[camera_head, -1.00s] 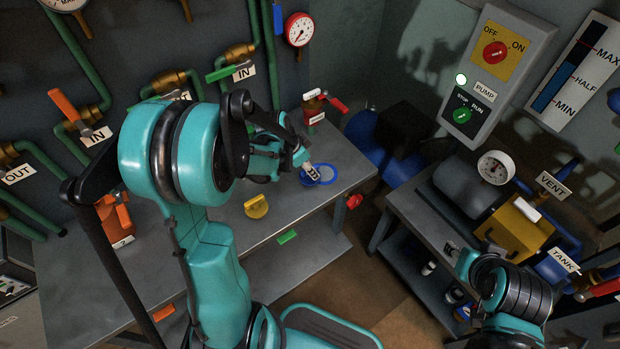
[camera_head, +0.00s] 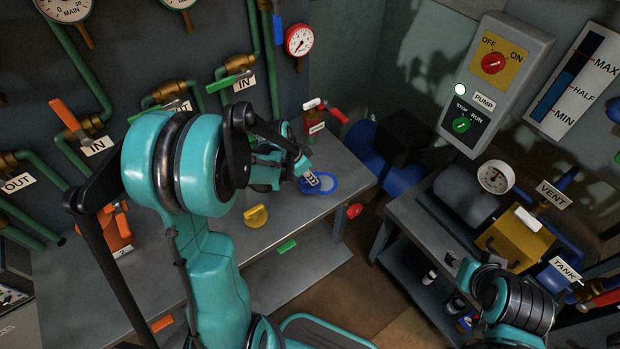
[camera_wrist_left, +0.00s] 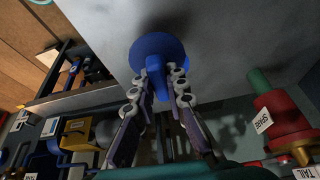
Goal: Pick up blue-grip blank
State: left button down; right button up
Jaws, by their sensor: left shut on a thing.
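The blue-grip blank is a blue disc with a blue upright grip; it shows in the left wrist view (camera_wrist_left: 158,48). My left gripper (camera_head: 309,181) is shut on its grip, with one finger on each side, as the left wrist view shows (camera_wrist_left: 167,88). In the head view the blank (camera_head: 308,188) is partly hidden by the fingers. It overlaps the left part of a blue ring (camera_head: 334,187) on the bench. I cannot tell whether it touches the bench. My right gripper (camera_head: 457,263) is over the right-hand side table, its fingers unclear.
The grey bench (camera_head: 293,225) holds a yellow disc (camera_head: 256,216) near its front edge. Pipes and valves line the wall. The side table on the right carries a yellow box (camera_head: 512,236).

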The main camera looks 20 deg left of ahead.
pick_arm(q)
notch_tip(320, 180, up, 4)
jog(key=shift+f+p, duration=0.25)
jog(key=shift+p, duration=0.45)
jog(key=s+d+r+p, duration=0.3)
jog(key=s+d+r, duration=0.2)
jog(key=d, duration=0.5)
jog(key=shift+s+r+p, duration=0.35)
jog(key=shift+s+r, duration=0.05)
jog(key=shift+r, duration=0.35)
